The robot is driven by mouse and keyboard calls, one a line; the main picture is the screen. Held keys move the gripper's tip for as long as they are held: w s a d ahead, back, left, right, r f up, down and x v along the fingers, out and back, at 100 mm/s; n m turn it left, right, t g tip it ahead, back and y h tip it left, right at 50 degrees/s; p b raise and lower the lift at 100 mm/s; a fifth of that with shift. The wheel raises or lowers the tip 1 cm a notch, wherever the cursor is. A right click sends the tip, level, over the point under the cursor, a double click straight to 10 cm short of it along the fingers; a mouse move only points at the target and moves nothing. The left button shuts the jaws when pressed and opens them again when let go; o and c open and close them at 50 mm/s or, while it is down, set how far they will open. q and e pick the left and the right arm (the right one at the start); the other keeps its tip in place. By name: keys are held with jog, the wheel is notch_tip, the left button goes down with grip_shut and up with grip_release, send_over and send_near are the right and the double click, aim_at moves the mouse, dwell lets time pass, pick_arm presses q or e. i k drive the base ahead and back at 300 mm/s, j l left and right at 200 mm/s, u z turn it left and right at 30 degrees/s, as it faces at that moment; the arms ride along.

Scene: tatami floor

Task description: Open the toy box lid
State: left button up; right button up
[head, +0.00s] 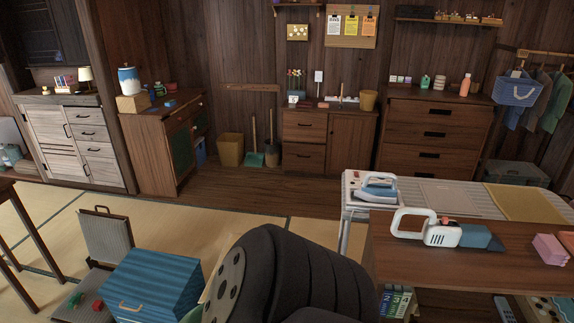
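A blue striped box (158,272), which looks like the toy box, stands on the tatami at the lower left. Its top looks flat and shut. A tan handle (130,306) shows on its front side near the bottom of the picture. The lower part of the box is cut off by the picture edge. Neither of my grippers is in view. A large dark rounded arm part of mine fills the bottom middle, to the right of the box, and hides the floor there.
A grey legless chair (107,238) stands left of the box, with small red and green toys (97,304) on its seat. A wooden table (390,260) at right holds a cordless vacuum (440,233). Open tatami (180,222) lies behind the box.

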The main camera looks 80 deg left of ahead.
aim_at(153, 279)
jog(key=u, duration=4)
